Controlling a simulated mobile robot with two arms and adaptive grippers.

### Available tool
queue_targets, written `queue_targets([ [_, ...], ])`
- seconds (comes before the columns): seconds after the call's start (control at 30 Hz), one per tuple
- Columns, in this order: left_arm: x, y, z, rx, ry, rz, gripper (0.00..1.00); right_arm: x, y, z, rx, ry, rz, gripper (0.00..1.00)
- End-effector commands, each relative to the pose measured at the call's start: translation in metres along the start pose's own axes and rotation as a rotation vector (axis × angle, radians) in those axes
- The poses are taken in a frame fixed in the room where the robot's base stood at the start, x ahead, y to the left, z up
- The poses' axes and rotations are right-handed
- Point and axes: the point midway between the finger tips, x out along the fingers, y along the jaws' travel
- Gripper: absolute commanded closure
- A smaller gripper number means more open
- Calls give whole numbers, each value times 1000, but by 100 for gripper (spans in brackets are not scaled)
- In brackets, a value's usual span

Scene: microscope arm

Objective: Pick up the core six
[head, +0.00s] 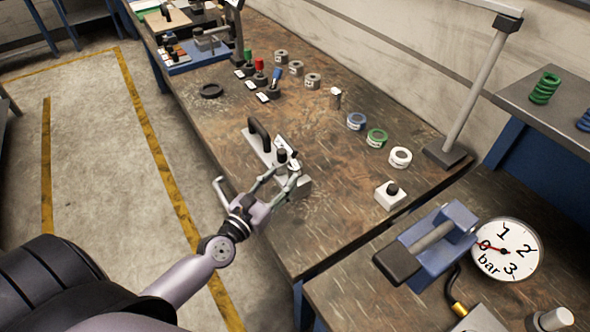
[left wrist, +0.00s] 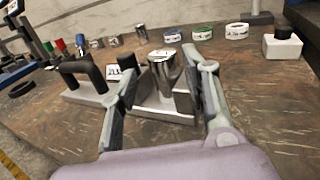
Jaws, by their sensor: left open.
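A metal cylinder with a pale label on its top (left wrist: 162,62) stands upright in a grey metal block (left wrist: 150,108) with a black handle. The label is too small to read, so I cannot confirm it is core six. The block also shows in the head view (head: 258,150). My left gripper (head: 277,178) is open, its fingers on either side of the cylinder in the left wrist view (left wrist: 165,85). I cannot tell whether they touch it. Another small metal cylinder (head: 335,99) stands farther back on the bench. My right gripper is not in view.
The brown workbench (head: 345,200) carries blue (head: 356,121), green (head: 377,138) and white (head: 400,157) rings, a white block with a black knob (head: 390,194), and a dark ring (head: 211,91). A blue vise (head: 437,240) and a gauge (head: 507,249) stand at right.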

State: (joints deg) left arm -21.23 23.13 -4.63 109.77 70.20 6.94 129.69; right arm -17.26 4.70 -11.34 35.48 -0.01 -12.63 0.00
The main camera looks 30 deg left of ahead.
Motion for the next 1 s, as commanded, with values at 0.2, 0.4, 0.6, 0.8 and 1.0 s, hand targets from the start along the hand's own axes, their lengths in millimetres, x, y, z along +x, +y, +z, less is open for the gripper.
queue_targets([
  [0.2,24,-2,3,1,-2,1,57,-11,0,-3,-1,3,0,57],
  [0.4,47,-3,1,1,-1,0,57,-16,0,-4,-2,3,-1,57],
  [0.6,52,-3,-1,0,0,0,57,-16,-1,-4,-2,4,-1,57],
  [0.8,52,-3,-1,0,0,0,63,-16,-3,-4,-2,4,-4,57],
  [1.0,52,-3,-1,0,0,0,76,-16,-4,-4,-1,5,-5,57],
])
